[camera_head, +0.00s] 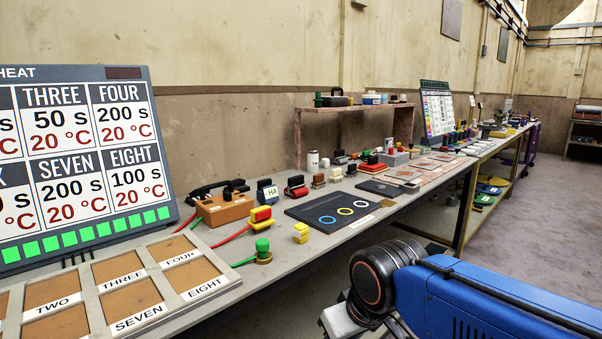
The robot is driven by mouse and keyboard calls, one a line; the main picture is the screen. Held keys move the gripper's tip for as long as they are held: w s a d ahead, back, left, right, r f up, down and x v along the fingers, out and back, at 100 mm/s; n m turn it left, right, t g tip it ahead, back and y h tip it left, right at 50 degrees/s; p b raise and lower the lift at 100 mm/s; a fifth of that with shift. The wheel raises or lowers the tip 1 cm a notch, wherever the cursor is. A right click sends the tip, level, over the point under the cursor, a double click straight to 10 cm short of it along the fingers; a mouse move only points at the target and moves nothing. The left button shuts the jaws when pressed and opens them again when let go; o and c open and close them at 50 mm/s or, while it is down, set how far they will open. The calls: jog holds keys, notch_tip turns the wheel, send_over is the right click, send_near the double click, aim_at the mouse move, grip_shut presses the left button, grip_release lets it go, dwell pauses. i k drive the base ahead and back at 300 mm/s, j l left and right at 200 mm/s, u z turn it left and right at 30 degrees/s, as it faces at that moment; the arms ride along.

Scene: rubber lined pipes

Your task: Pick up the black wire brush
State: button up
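I cannot make out a black wire brush for certain. Several small items with black parts stand along the long workbench (268,283), too small to tell apart. My arm reaches in from the lower right, with a blue link and a black joint. A pale grey part of it is cut off by the bottom edge, and my gripper's fingertips do not show.
A large timer board (88,160) stands at the left behind a labelled compartment tray (152,297). Open floor (530,200) lies right.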

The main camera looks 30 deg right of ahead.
aim_at(352, 171)
jog(key=l+u, duration=0.35)
jog(key=l, duration=0.35)
jog(key=l+u, duration=0.3)
jog(key=l, duration=0.45)
jog(key=k+l+u, duration=0.1)
jog(key=l+u, duration=0.25)
jog(key=l, duration=0.3)
